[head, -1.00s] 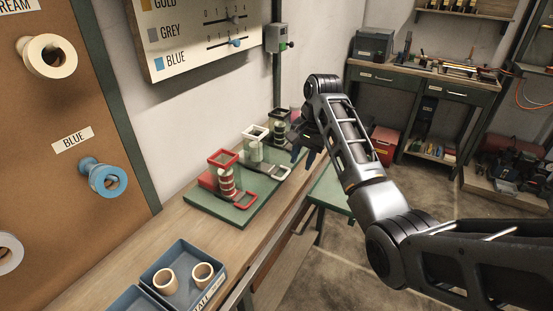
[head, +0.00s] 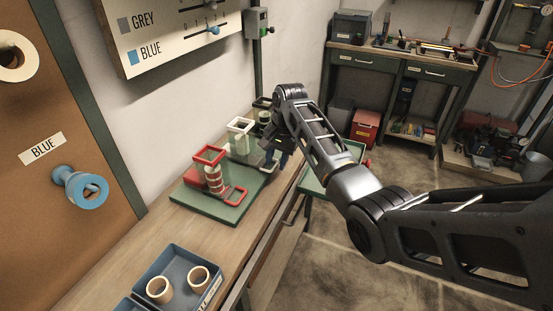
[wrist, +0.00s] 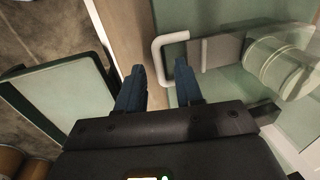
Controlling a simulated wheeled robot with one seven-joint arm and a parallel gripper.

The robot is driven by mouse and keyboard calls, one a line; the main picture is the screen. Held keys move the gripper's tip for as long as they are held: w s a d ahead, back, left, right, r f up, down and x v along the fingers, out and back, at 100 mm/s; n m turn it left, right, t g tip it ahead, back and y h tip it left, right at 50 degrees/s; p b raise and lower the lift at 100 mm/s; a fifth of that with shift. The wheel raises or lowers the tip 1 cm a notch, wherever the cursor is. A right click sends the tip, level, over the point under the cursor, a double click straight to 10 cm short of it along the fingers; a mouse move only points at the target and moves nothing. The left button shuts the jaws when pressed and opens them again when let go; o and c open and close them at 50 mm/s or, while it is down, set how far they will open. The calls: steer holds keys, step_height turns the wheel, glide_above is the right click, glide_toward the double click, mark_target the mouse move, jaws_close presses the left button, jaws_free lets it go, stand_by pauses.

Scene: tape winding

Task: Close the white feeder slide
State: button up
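The white feeder (head: 240,125) stands on the green base plate, between the red feeder and a dark one. Its slide (wrist: 215,52), a grey plate with a white loop handle (wrist: 157,58), sticks out toward the bench's front edge in the wrist view. A pale stack of rings (wrist: 280,66) stands at the slide's inner end. My gripper (wrist: 160,76) is open and empty, its blue fingertips apart. The handle's outer bar lies just ahead of the gap between them; I cannot tell whether they touch it. In the head view my gripper (head: 274,157) hides part of the handle.
The red feeder (head: 210,170) with its red handle stands nearer on the base plate (head: 205,204). A blue tray (head: 184,262) holds two cream rings at the bench's near end. A green-topped stand (wrist: 62,90) is beside the bench, across a gap.

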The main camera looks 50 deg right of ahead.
jaws_close()
stand_by(0.3)
stand_by(1.2)
